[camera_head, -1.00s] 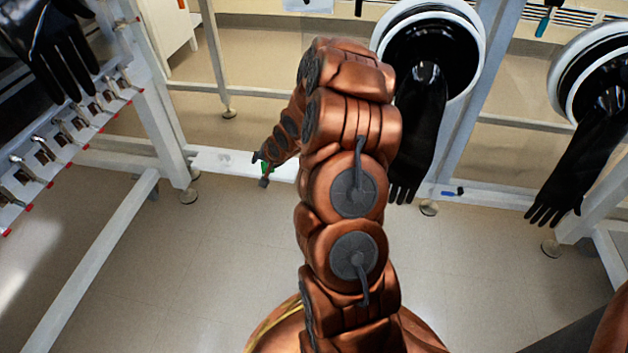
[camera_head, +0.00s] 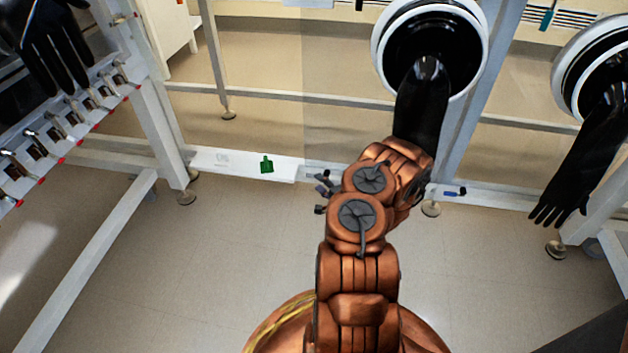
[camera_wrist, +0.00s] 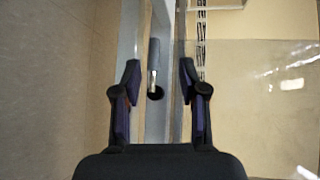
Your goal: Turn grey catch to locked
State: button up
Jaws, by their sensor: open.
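The grey catch (camera_wrist: 154,55) shows in the wrist view as a slim grey handle with a shiny lower end, beside a dark round spot on a pale rail. It lies lengthwise in the picture, between my fingertips as seen by the camera. My gripper (camera_wrist: 160,70) is open, with one dark finger on each side and nothing held. I cannot tell how far the catch is from the fingers. In the head view my gripper (camera_head: 321,195) is at the low white rail, left of my folded arm. I cannot pick out the grey catch clearly there.
A green catch (camera_head: 266,165) sits on the low white rail to the left, and a blue catch (camera_head: 455,191) to the right. Black gloves (camera_head: 424,100) hang from round ports above. A rack of small levers (camera_head: 70,118) stands at left. The floor in front is clear.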

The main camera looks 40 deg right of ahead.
aim_at(313, 177)
jog(key=shift+m+t, duration=0.3)
jog(key=shift+m, duration=0.2)
jog(key=shift+w+d+f+b, duration=0.35)
jog(key=shift+w+b, duration=0.4)
jog(key=shift+w, duration=0.15)
jog(key=shift+w+d+f+b, duration=0.2)
jog(key=shift+w+f+b, duration=0.15)
jog(key=shift+w+b, duration=0.5)
jog(key=shift+w+d+f+b, duration=0.35)
jog(key=shift+w+b, duration=0.25)
jog(key=shift+w, duration=0.4)
grip_shut()
